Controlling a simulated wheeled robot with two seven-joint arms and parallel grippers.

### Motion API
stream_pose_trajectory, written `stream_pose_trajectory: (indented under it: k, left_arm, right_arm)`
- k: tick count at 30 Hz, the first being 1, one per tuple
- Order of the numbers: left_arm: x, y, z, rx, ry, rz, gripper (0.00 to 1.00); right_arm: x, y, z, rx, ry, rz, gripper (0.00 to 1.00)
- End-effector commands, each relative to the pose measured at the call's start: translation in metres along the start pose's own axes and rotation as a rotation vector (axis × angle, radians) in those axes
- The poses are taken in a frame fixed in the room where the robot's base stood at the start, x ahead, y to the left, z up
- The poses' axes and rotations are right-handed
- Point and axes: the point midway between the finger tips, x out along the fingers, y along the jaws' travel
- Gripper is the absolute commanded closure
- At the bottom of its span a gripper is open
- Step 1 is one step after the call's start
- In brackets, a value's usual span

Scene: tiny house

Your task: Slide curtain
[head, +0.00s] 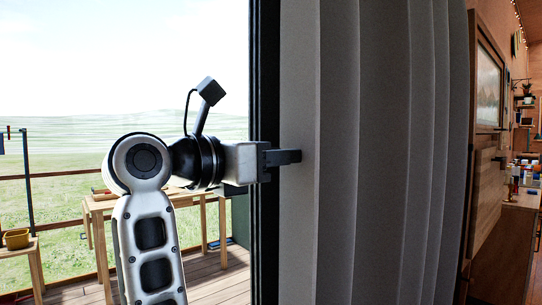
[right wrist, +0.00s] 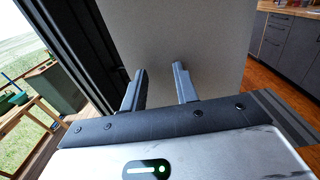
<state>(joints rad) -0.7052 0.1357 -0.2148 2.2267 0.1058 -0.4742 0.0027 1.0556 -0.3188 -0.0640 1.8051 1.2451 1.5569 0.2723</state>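The grey pleated curtain (head: 385,150) hangs in tall vertical folds in the middle right of the head view, beside the dark door frame (head: 265,80). My right gripper (head: 292,157) reaches in from the left, its fingers in front of the curtain's left edge. In the right wrist view, the two fingers of my right gripper (right wrist: 162,75) stand apart, with the pale curtain (right wrist: 200,35) filling the space beyond and between them. I cannot tell whether they touch the cloth. My left gripper is not in view.
Left of the frame is a bright opening onto a wooden deck with a table (head: 185,197), a railing and grass. Right of the curtain are a wooden wall with a picture (head: 489,88) and a cluttered counter (head: 522,200). Grey cabinets (right wrist: 285,42) show in the right wrist view.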

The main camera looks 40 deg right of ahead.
Motion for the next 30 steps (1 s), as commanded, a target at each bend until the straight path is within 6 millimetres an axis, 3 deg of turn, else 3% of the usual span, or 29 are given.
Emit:
stream_pose_trajectory:
  k: [14,20,30]
  left_arm:
    - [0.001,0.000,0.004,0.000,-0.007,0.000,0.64]
    - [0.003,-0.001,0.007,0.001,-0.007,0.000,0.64]
    - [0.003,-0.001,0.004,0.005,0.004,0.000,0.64]
  right_arm:
    - [-0.007,0.001,0.000,-0.001,0.001,0.003,0.71]
    - [-0.042,0.001,0.000,0.000,0.000,0.005,0.71]
    - [-0.122,0.000,0.002,0.001,-0.003,0.001,0.71]
